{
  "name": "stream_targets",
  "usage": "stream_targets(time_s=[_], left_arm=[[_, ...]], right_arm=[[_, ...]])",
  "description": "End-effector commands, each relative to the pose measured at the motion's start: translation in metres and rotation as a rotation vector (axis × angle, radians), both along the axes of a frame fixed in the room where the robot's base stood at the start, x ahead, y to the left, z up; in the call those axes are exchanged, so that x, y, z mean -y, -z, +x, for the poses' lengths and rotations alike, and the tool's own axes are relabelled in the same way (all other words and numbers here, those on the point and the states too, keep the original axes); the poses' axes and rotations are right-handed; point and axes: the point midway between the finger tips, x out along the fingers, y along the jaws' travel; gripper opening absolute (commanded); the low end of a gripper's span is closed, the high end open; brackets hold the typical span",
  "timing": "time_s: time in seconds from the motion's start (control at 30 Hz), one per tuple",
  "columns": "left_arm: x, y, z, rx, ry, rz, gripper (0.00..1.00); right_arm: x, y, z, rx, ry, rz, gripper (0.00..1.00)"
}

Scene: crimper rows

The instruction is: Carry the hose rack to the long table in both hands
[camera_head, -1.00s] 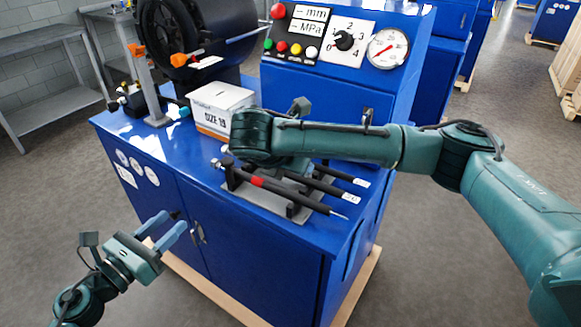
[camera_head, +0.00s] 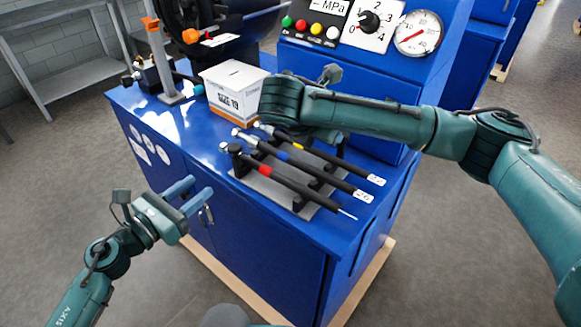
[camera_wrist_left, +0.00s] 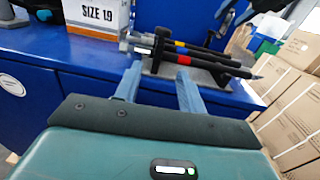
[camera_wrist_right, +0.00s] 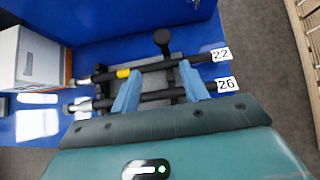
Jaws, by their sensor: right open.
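The hose rack (camera_head: 268,190) is a grey base with dark posts holding black hoses with red, blue and yellow bands. It lies on the blue cabinet's top; white tags 22 and 26 show in the right wrist view. My left gripper (camera_head: 201,185) is open and empty, in front of the cabinet and left of the rack. In the left wrist view the rack (camera_wrist_left: 166,69) is beyond its fingers. My right gripper (camera_wrist_right: 158,80) is open above the rack, its fingers over the hoses; contact is unclear. In the head view its fingers are hidden behind its wrist.
A white box marked SIZE 19 (camera_head: 222,98) stands beside the hose ends. A blue control panel (camera_head: 352,45) with a gauge rises behind. A grey metal table (camera_head: 45,15) stands at back left; whether it is the long table is unclear. Open floor lies around the cabinet.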

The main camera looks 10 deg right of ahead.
Motion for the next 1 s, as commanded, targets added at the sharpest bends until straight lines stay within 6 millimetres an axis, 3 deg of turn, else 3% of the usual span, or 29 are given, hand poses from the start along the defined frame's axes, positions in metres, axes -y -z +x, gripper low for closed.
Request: stream_targets(time_s=[0.2, 0.43, 0.8, 1.0], left_arm=[[0.009, 0.000, 0.007, -0.001, 0.001, -0.001, 0.40], [0.017, 0.000, 0.015, -0.001, 0.000, -0.001, 0.40], [0.072, -0.001, 0.064, 0.000, 0.000, -0.003, 0.40], [0.089, 0.000, 0.080, -0.001, 0.000, -0.002, 0.40]], right_arm=[[0.000, 0.009, 0.006, 0.001, -0.012, 0.010, 0.45], [0.018, 0.021, 0.007, -0.015, 0.023, 0.000, 0.45], [0.057, 0.070, 0.042, -0.011, 0.023, -0.007, 0.45], [0.069, 0.087, 0.054, -0.010, 0.021, -0.006, 0.45]])
